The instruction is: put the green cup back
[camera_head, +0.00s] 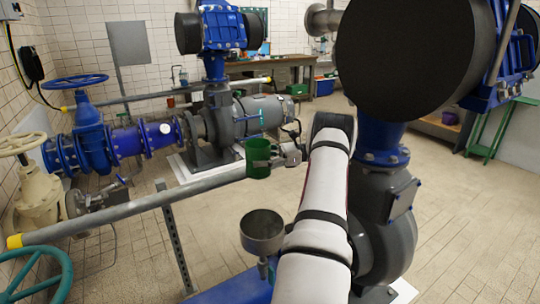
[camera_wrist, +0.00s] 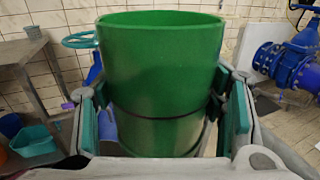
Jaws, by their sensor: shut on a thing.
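The green cup (camera_head: 257,160) is held up in the air near the middle of the head view, upright as far as I can see. My gripper (camera_head: 276,156) is at its right side, at the end of my outstretched white arm. In the wrist view the green cup (camera_wrist: 160,55) fills the middle. The fingers of my gripper (camera_wrist: 160,118) are shut on it, one pad on each side. A dark line runs around the cup between the pads. The inside of the cup is hidden.
A grey handrail (camera_head: 130,213) runs just left of and behind the cup. A grey funnel (camera_head: 262,231) stands below it. A big grey and blue pump (camera_head: 385,215) is close to my arm on the right. A wooden workbench (camera_head: 270,66) stands at the back. The tiled floor at right is partly clear.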

